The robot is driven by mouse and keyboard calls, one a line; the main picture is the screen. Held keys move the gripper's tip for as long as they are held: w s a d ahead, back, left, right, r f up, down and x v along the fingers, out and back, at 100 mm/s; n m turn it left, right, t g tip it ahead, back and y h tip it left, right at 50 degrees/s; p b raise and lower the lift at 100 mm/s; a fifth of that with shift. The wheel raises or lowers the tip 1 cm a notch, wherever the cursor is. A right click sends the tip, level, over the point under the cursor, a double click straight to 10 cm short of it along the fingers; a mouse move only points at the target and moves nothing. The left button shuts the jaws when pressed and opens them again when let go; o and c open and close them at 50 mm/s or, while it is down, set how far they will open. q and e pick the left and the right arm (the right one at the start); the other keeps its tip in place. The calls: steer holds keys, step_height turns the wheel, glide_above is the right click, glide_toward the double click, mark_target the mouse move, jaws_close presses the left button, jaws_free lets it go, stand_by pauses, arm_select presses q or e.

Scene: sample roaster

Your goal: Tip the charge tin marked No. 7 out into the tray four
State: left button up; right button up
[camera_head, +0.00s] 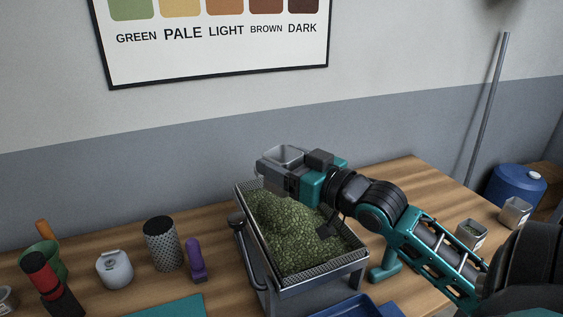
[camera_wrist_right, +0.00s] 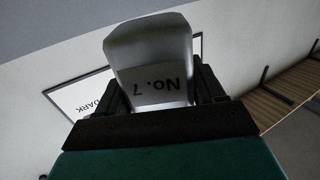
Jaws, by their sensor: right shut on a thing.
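My right gripper (camera_head: 292,180) is shut on a grey metal tin (camera_head: 282,156) above the far end of the tray. The tin also shows in the right wrist view (camera_wrist_right: 152,60), between the two dark fingers, with "No. 7" on its side, upside down in that picture. In the head view its open top faces up; its inside looks empty, though I cannot be sure. The metal tray (camera_head: 322,262) has mesh-like edges and holds a heap of green beans (camera_head: 283,226). My left gripper is not in view.
Left of the tray stand a purple-handled thing (camera_head: 195,258), a speckled cylinder (camera_head: 162,243), a white canister (camera_head: 114,268) and a green cup (camera_head: 41,256). Two more tins stand right, one (camera_head: 471,235) behind my arm, one (camera_head: 515,213) farther right. A blue bin (camera_head: 360,306) is in front.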

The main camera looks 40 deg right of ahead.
steer(key=shift+a+f+m, duration=0.15)
steer(key=shift+f+m, duration=1)
steer(key=shift+m, duration=0.15)
steer(key=shift+a+f+m, duration=0.1)
steer(key=shift+f+m, duration=1)
steer(key=shift+m, duration=0.2)
steer(key=m, duration=0.4)
steer(key=shift+f+m, duration=0.25)
steer(key=shift+m, duration=0.15)
steer(key=f+m, duration=0.1)
steer(key=m, duration=0.2)
steer(key=d+f+m, duration=0.1)
steer(key=m, duration=0.2)
steer(key=f+m, duration=0.1)
steer(key=m, duration=0.2)
steer(key=shift+d, duration=0.4)
steer(key=m, duration=0.3)
steer(key=d+m, duration=0.1)
steer(key=shift+w+r+m, duration=0.1)
steer(key=shift+r+m, duration=0.15)
steer(key=shift+m, duration=0.15)
steer(key=shift+r, duration=0.1)
steer(key=shift+r, duration=1.45)
